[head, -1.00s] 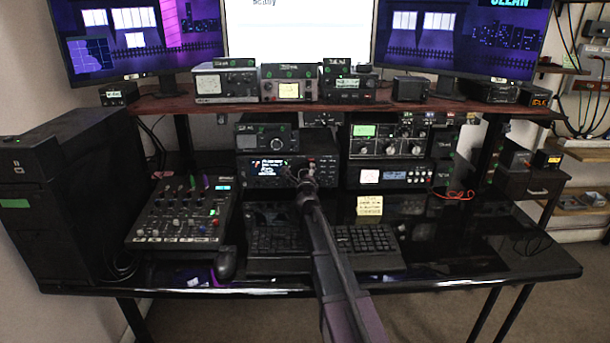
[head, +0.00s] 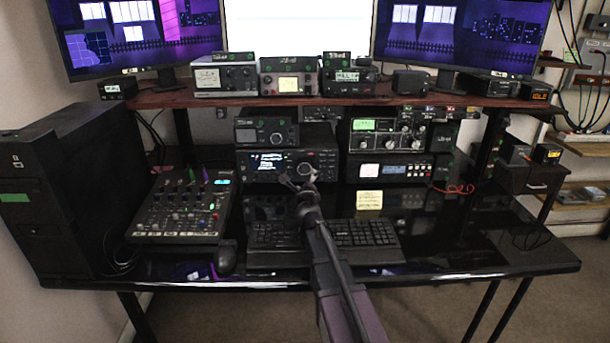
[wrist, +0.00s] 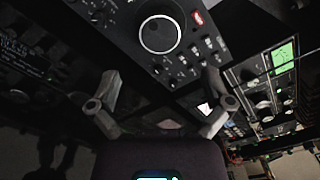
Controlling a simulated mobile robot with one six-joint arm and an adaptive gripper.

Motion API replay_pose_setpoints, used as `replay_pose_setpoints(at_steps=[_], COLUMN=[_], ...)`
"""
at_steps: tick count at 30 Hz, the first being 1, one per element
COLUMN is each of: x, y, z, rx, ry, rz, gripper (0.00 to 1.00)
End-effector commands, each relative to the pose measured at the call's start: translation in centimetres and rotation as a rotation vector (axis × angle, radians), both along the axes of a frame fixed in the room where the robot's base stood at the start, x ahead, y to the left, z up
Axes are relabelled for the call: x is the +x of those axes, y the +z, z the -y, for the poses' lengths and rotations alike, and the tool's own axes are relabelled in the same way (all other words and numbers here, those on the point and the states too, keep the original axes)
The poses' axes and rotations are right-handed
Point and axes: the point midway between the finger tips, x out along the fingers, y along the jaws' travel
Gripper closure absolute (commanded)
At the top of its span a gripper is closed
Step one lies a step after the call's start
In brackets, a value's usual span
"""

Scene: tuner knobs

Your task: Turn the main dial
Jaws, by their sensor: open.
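The main dial (head: 304,170) is a round knob with a pale ring on the front of a black radio (head: 246,170), right of its lit display, on the desk under the shelf. In the wrist view the dial (wrist: 160,34) shows large near the top centre, with small buttons beside it. My gripper (head: 298,182) is just in front of and slightly below the dial in the head view. In the wrist view its two fingers (wrist: 161,80) are spread with nothing between them, and they appear clear of the dial.
A keyboard (head: 365,233) lies below my arm, with a yellow note (head: 369,200) behind it. A mixer (head: 180,210) and mouse (head: 226,258) are to the left. Other radios (head: 388,138) stand to the right. The red-brown shelf (head: 225,100) overhangs the radios.

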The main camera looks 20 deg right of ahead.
Motion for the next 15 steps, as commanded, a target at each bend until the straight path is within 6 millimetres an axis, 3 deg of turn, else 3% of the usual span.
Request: replay_pose_setpoints(at_steps=[1,6,15], x=[-1.1,-2.7,-3.3], y=[0.0,0.0,0.0], z=[-0.3,-0.7,-0.9], rx=[0.000,0.000,0.000], ry=[0.000,0.000,0.001], rz=[0.000,0.000,0.001], gripper=[0.00,0.00,0.00])
